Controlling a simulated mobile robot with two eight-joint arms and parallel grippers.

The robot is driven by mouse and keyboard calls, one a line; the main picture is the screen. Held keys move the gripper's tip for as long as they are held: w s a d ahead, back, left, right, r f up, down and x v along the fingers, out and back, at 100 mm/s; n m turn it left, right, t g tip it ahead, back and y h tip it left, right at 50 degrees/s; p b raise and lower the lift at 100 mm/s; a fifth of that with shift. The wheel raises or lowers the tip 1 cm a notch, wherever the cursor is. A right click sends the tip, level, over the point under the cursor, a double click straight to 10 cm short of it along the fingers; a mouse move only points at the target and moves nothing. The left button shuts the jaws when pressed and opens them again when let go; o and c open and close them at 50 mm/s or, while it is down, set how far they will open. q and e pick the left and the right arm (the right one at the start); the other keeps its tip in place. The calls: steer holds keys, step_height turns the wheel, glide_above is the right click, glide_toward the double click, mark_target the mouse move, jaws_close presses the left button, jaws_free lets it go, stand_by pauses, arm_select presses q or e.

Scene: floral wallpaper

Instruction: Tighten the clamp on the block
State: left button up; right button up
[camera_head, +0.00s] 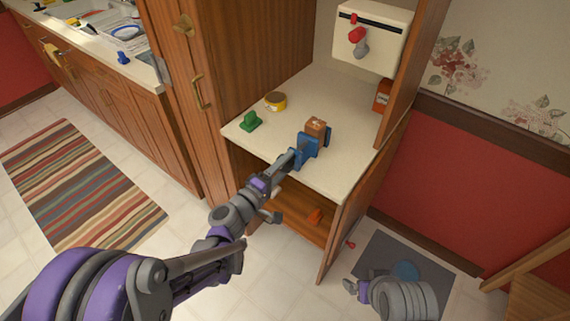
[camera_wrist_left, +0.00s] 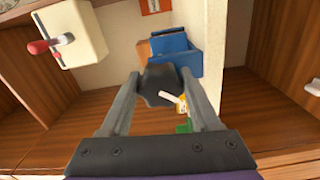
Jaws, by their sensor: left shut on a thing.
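The blue clamp (camera_head: 307,150) stands on the pale cabinet shelf, with the brown block (camera_head: 316,126) between its jaws. In the left wrist view the clamp (camera_wrist_left: 178,50) is just beyond my fingers, and a brown edge of the block (camera_wrist_left: 144,52) shows beside it. My left gripper (camera_wrist_left: 165,88) is shut on the clamp's dark grey knob (camera_wrist_left: 158,82), with one finger on each side. In the head view my left gripper (camera_head: 289,159) reaches the clamp from the front left. My right gripper (camera_head: 356,288) is low at the bottom right, away from the shelf; its fingers are too small to judge.
A yellow tin (camera_head: 275,101) and a green object (camera_head: 250,121) stand left of the clamp. A white box with a red lever (camera_head: 372,40) is at the back. A red box (camera_head: 383,97) and open door (camera_head: 358,205) lie to the right. The shelf's front right is clear.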

arm_select(q)
steer(key=o, duration=1.4)
steer(key=shift+c, duration=0.2)
steer(key=shift+a, duration=0.1)
steer(key=v, duration=1)
steer(key=shift+s+a+b, duration=0.15)
steer(key=shift+s+b, duration=0.15)
steer(key=shift+s, duration=0.05)
